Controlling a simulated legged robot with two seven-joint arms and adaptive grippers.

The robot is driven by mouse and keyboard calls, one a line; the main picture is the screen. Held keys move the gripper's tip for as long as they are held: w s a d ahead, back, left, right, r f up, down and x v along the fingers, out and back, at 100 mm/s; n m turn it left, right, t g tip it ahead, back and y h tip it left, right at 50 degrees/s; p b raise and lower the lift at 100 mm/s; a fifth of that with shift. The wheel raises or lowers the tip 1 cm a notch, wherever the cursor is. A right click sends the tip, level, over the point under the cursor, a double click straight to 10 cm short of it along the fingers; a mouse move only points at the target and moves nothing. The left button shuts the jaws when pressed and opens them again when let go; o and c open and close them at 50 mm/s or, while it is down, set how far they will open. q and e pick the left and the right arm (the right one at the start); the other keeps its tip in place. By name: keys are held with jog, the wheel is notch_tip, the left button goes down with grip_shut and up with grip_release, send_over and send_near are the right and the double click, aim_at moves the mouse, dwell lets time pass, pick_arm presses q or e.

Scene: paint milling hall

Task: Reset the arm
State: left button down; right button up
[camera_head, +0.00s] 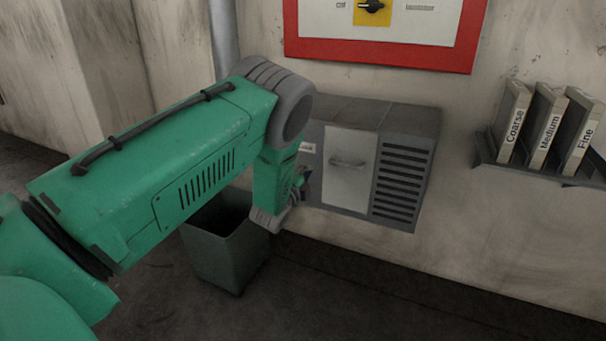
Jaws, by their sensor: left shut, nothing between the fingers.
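My left arm (165,165), green with grey joint covers, reaches in from the left and bends down at its grey joint. My left gripper (303,182) is a small dark shape at the wrist, mostly hidden behind the green wrist link. It is shut and empty. It appears in front of the left side of a grey wall cabinet (405,165), left of the cabinet's light door (345,190) with a handle. I cannot tell whether it touches the cabinet. My right gripper is not in view.
A dark open bin (225,250) stands on the floor below my wrist. A red-framed panel (380,50) with a black knob is above the cabinet. A shelf (530,176) at right holds items labelled Coarse, Medium (546,130) and Fine. The lower right wall is bare.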

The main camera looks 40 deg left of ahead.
pick_arm(q)
jog(key=s+d+f+n+g+h+p, duration=0.1)
jog(key=s+d+f+n+g+p, duration=0.3)
jog(key=s, duration=0.6)
jog(key=s+d+f+n+g+h+p, duration=0.1)
jog(key=s+d+f+n+g+p, duration=0.15)
jog(key=s+d+f+g, duration=0.4)
jog(key=s+d+n+g+p, duration=0.1)
jog(key=s+d+n+g, duration=0.1)
jog(key=s, duration=0.8)
jog(key=s+d+n+g+h+p, duration=0.1)
jog(key=s+d+n+g, duration=0.1)
jog(key=s, duration=0.8)
jog(key=s+d+n+g+h+p, duration=0.1)
jog(key=s+d+n, duration=0.3)
jog(key=s, duration=0.6)
jog(key=shift+d+r+g, duration=0.15)
jog(key=shift+d+g, duration=0.6)
jog(key=shift+d, duration=0.2)
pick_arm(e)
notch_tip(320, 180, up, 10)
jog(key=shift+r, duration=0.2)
pick_arm(q)
jog(key=shift+s, duration=0.1)
jog(key=shift+d, duration=0.2)
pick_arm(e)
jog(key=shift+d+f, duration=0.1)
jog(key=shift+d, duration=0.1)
